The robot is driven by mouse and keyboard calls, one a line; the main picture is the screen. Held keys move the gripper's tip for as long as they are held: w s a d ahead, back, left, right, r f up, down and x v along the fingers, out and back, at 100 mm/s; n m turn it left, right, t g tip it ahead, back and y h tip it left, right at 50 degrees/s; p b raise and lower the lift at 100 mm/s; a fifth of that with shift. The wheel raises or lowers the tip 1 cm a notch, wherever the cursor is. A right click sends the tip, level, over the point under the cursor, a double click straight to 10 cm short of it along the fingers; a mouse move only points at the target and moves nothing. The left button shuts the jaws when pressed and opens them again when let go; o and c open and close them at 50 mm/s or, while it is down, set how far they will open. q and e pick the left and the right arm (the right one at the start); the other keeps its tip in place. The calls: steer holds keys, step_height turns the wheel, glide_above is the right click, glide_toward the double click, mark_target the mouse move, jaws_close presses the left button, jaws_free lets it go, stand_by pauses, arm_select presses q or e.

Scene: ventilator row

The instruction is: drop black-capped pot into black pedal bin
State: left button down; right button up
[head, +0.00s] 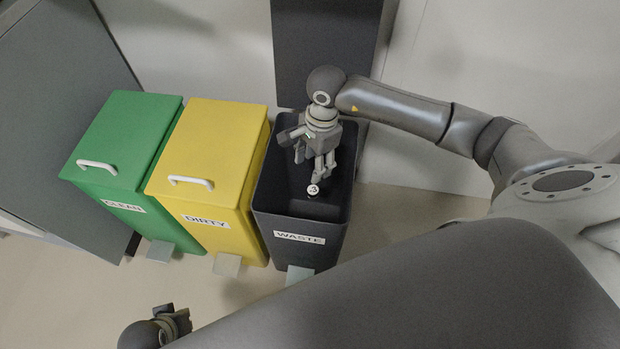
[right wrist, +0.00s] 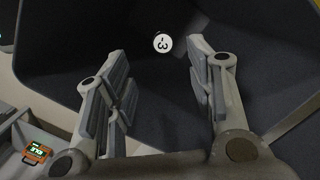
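The black pedal bin (head: 299,241), labelled WASTE, stands with its top open and shows a dark inside. My right gripper (head: 316,172) is over the opening, pointing down into it. In the right wrist view its fingers (right wrist: 158,75) are apart with nothing between them. A white disc marked 3, seemingly on the pot's black cap (head: 313,189), shows below the fingertips, inside the bin's outline. It also shows past the fingers in the right wrist view (right wrist: 163,43). The pot's body cannot be made out, nor whether it rests on the bottom. My left gripper (head: 176,326) is low at the left, empty-looking.
A yellow bin (head: 215,150) labelled DIRTY and a green bin (head: 125,140) labelled CLEAN stand shut to the left. A dark upright panel (head: 325,50), perhaps the raised lid, is behind the black bin. The floor in front is clear.

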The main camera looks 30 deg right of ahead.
steer(key=shift+r, duration=0.1)
step_height(320, 180, up, 12)
steer(key=d, duration=0.1)
steer(key=shift+d, duration=0.2)
stand_by(0.3)
steer(key=shift+w+f, duration=0.1)
steer(key=shift+f, duration=0.1)
